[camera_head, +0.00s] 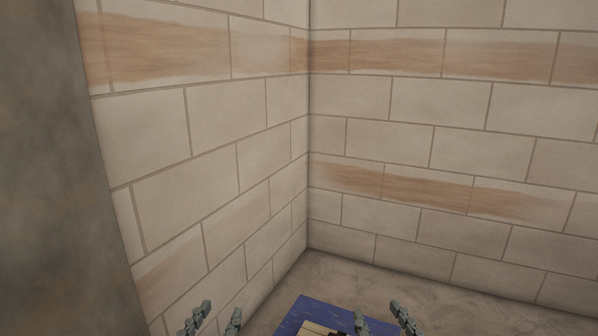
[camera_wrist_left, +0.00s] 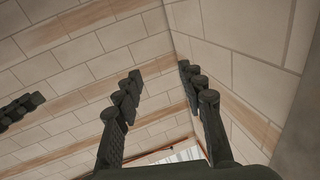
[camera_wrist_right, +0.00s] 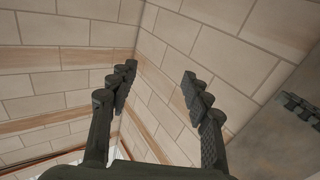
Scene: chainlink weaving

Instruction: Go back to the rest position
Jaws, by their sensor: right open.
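My left gripper (camera_head: 215,318) shows at the bottom edge of the head view, left of the middle. Its two grey segmented fingers point up and stand apart. In the left wrist view the left gripper (camera_wrist_left: 160,88) is open with nothing between its fingers. My right gripper (camera_head: 383,318) shows at the bottom edge, right of the middle, also with its fingers apart. In the right wrist view the right gripper (camera_wrist_right: 158,88) is open and empty. The two grippers are side by side with a gap between them. Most of both arms is out of the head view.
A blue surface (camera_head: 308,308) shows between the grippers at the bottom edge, with a light wooden piece and something dark on it, mostly cut off. Tiled walls (camera_head: 380,145) meet in a corner ahead. A grey column-like surface (camera_head: 45,180) stands at the far left. Bare floor (camera_head: 450,300) shows at right.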

